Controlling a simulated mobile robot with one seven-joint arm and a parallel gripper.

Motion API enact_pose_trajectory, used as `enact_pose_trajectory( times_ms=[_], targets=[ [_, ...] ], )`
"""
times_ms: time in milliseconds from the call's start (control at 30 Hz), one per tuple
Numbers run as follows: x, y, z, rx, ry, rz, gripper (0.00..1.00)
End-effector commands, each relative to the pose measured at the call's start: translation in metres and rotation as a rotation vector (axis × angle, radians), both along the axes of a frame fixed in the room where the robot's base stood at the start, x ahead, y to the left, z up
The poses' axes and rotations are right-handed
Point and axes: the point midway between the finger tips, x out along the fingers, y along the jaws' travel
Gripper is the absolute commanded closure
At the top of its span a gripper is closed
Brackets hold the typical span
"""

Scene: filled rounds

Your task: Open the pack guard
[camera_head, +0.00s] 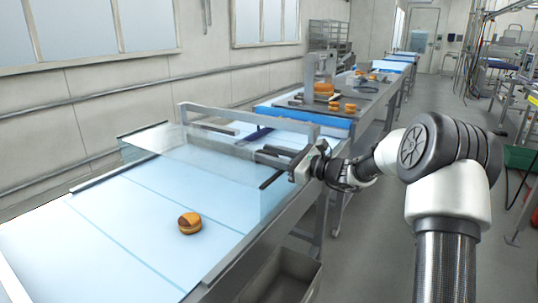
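The pack guard (192,148) is a clear box-like cover over the pale blue belt, with its top panel lying roughly level and a clear side panel toward the aisle. A light grey frame bar (250,115) crosses the belt just behind it. My gripper (264,155) reaches in from the right at the guard's aisle side. I cannot tell whether the fingers touch the guard.
A round two-tone orange and brown filled round (190,223) lies on the near belt (110,240). More rounds (335,106) sit farther along the line by a machine (319,75). A grey bin (284,278) hangs below the belt's aisle edge. The aisle floor to the right is partly clear.

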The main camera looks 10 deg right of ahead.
Motion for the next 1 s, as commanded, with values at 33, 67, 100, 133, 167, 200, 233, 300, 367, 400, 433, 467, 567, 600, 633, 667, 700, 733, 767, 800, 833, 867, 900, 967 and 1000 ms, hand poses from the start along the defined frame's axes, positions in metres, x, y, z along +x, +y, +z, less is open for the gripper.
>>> enact_pose_trajectory(
  times_ms=[33, 67, 100, 133, 167, 200, 233, 300, 367, 400, 433, 467, 567, 600, 633, 667, 700, 733, 767, 800, 833, 867, 900, 967, 1000],
  targets=[
    [0.000, 0.000, 0.000, 0.000, 0.000, 0.000, 0.69],
    [0.000, 0.000, 0.000, 0.001, 0.001, 0.000, 0.69],
    [0.000, -0.001, 0.000, 0.001, 0.001, -0.001, 0.69],
    [-0.001, -0.001, 0.000, 0.000, 0.001, -0.001, 0.69],
    [-0.002, -0.003, 0.000, 0.000, 0.001, -0.001, 0.69],
    [-0.004, -0.006, 0.000, 0.000, 0.001, -0.001, 0.69],
    [-0.005, -0.008, 0.000, 0.000, 0.001, -0.002, 0.69],
    [-0.012, -0.017, 0.001, 0.000, 0.002, -0.003, 0.69],
    [-0.019, -0.027, 0.001, -0.001, 0.002, -0.005, 0.69],
    [-0.025, -0.034, 0.001, 0.000, 0.001, -0.005, 0.69],
    [-0.029, -0.040, 0.001, 0.000, 0.003, -0.005, 0.69],
    [-0.034, -0.046, 0.001, -0.001, 0.002, -0.005, 0.69],
    [-0.050, -0.066, 0.001, 0.000, 0.001, -0.005, 0.69],
    [-0.056, -0.074, 0.002, 0.000, 0.001, -0.005, 0.69],
    [-0.061, -0.079, 0.001, 0.000, 0.002, -0.004, 0.69],
    [-0.065, -0.085, 0.001, 0.000, 0.001, -0.005, 0.69],
    [-0.071, -0.092, 0.001, 0.001, 0.001, -0.005, 0.69],
    [-0.075, -0.098, 0.001, 0.000, 0.001, -0.005, 0.69],
    [-0.079, -0.103, 0.001, -0.001, 0.002, -0.005, 0.69],
    [-0.085, -0.109, 0.001, 0.001, 0.002, -0.003, 0.69],
    [-0.088, -0.113, 0.001, 0.001, 0.002, -0.004, 0.69],
    [-0.091, -0.117, 0.001, 0.000, 0.001, -0.004, 0.69],
    [-0.095, -0.122, 0.001, 0.001, 0.001, -0.002, 0.69],
    [-0.100, -0.127, 0.001, 0.000, 0.000, -0.002, 0.69],
    [-0.102, -0.131, 0.000, 0.000, 0.000, -0.002, 0.69]
  ],
)
